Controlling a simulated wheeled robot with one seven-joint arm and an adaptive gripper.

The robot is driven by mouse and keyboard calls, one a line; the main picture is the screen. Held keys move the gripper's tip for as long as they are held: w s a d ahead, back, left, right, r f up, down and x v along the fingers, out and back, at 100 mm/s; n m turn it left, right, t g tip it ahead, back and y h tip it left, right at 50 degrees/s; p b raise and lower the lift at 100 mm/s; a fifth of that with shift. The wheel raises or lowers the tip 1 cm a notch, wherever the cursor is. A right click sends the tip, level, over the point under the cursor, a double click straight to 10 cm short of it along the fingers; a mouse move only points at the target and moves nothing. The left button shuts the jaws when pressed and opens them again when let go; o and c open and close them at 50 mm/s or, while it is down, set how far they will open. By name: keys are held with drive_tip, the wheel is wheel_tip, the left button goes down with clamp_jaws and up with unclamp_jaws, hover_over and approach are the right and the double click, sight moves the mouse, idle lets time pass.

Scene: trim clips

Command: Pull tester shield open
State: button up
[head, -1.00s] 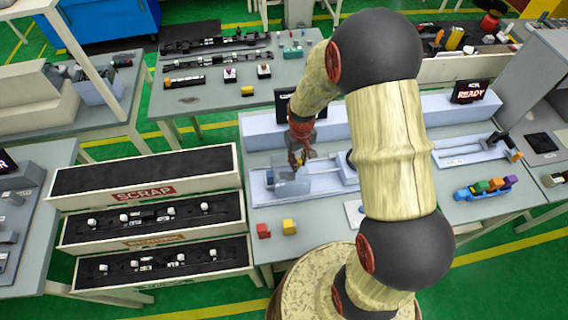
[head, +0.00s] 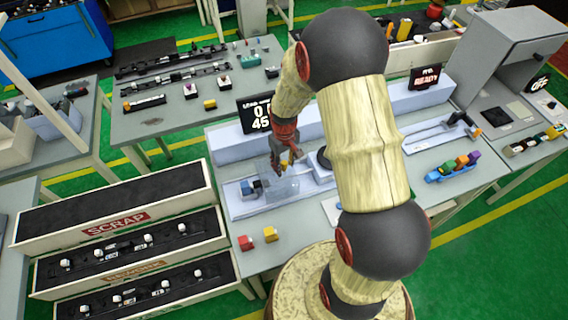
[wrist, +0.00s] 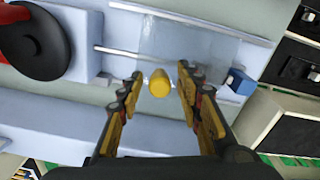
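The tester shield (head: 284,186) is a clear box on the pale tester at the left of the bench. In the wrist view it is a see-through panel (wrist: 195,48) with a yellow knob (wrist: 159,83). My gripper (head: 287,161) is over the shield. In the wrist view my gripper (wrist: 160,77) is open, its fingers on either side of the knob with a visible gap at each side. A blue block (wrist: 240,82) sits at the shield's edge and shows left of it in the head view (head: 250,187).
A display (head: 257,113) stands behind the tester. Red and yellow blocks (head: 270,234) lie at the bench front. Scrap and rework bins (head: 112,222) stand at the left. A blue rack of coloured parts (head: 452,168) and another fixture (head: 440,135) are at the right.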

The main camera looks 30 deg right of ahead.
wheel_tip(320, 180, up, 12)
idle(0.8)
idle(0.4)
drive_tip(key=s+a+r+t+b, duration=0.2)
drive_tip(key=s+a+b, duration=0.3)
drive_tip(key=s+b, duration=0.3)
drive_tip(key=s+a+r+t+b, duration=0.3)
drive_tip(key=s+a+b, duration=0.3)
drive_tip(key=s+b, duration=0.2)
drive_tip(key=shift+s+a+r+m+t, duration=0.25)
drive_tip(key=shift+s+r+m, duration=0.2)
drive_tip(key=shift+s, duration=0.65)
